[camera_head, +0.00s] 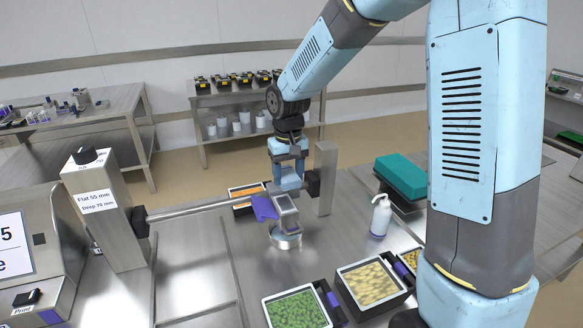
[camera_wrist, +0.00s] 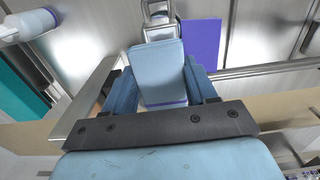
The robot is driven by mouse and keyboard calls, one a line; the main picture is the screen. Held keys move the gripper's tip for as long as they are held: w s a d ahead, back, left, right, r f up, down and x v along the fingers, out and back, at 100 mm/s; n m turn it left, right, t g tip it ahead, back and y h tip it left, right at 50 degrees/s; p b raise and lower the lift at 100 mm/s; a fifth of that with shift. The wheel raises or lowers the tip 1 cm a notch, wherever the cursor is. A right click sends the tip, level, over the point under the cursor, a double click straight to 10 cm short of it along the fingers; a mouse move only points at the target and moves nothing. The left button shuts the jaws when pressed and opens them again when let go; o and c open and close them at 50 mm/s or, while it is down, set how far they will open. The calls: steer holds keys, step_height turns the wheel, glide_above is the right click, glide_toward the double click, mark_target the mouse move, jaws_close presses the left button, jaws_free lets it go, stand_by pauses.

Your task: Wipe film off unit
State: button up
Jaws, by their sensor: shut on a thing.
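My gripper (camera_head: 287,203) points down at the middle of the bench, close to the steel bar.
The steel bar (camera_head: 190,210) runs from the labelled column (camera_head: 105,215) toward a grey post (camera_head: 326,175). A white bottle (camera_head: 380,216) stands to the right, before a teal block (camera_head: 401,176). Trays of green (camera_head: 265,309) and yellow (camera_head: 400,263) food stand in front. An orange-filled tray lies behind.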

steer(key=shift+w+d+f, duration=0.1)
steer(key=shift+d+f, duration=0.05)
steer(key=shift+f, duration=0.35)
steer(key=shift+d+f, duration=0.15)
steer(key=shift+f, duration=0.35)
steer(key=shift+d+f, duration=0.1)
steer(key=shift+f, duration=1.25)
steer(key=shift+w+d, duration=0.1)
